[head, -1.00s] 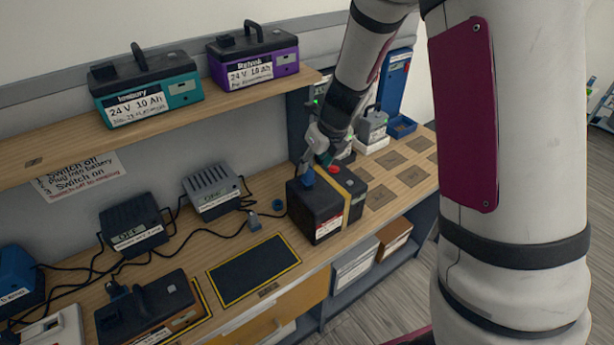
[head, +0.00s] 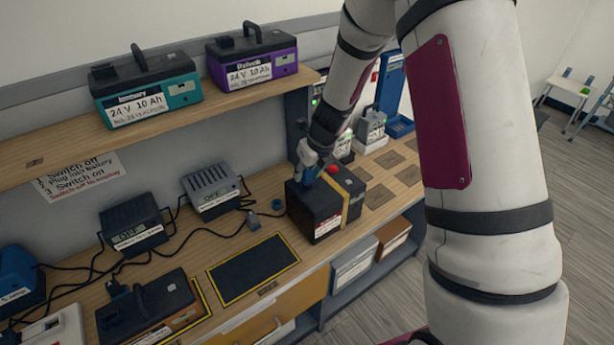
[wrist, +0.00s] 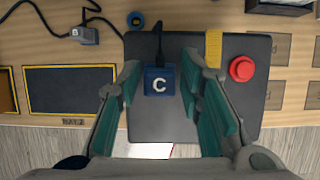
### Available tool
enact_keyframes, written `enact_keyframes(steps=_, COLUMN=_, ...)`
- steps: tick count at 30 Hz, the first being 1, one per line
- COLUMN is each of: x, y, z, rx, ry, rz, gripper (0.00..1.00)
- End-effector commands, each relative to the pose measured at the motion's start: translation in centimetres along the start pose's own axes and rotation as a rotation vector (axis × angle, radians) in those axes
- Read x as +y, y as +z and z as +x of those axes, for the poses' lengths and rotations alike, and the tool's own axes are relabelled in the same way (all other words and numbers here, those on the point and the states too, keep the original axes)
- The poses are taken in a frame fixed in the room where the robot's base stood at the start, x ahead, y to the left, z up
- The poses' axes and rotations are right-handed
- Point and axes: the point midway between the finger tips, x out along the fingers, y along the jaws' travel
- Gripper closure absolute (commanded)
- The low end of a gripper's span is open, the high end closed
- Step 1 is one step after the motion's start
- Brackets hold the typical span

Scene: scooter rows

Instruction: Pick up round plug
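A blue plug marked C (wrist: 160,80) sits on top of a black box (wrist: 163,122), with a cable running from its far side. From above its body looks square. My gripper (wrist: 162,64) is open, with a finger on each side of this plug and narrow gaps showing. In the head view my gripper (head: 308,165) is over the black box (head: 315,208), partly hiding the plug. A small round blue piece (wrist: 135,19) lies on the bench beyond the box; it also shows in the head view (head: 276,205). I cannot tell which is the round plug.
A grey plug marked B (wrist: 84,34) lies left of the box on its cable. A red button (wrist: 242,69) and a yellow strap (wrist: 213,48) are right of the blue plug. A dark yellow-edged mat (head: 252,268) is clear. A shelf with batteries (head: 147,88) overhangs the back.

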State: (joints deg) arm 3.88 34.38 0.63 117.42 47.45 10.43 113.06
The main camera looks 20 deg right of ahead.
Motion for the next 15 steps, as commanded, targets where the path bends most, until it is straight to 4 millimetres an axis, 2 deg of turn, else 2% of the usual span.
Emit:
enact_keyframes(steps=1, x=0.01, y=-0.01, z=-0.01, rx=0.000, ry=0.000, rz=0.000, gripper=0.84)
enact_keyframes(steps=3, x=0.02, y=-0.01, z=-0.01, rx=0.000, ry=0.000, rz=0.000, gripper=1.00)
enact_keyframes(steps=15, x=0.04, y=0.10, z=-0.19, rx=0.000, ry=0.000, rz=-0.001, gripper=1.00)
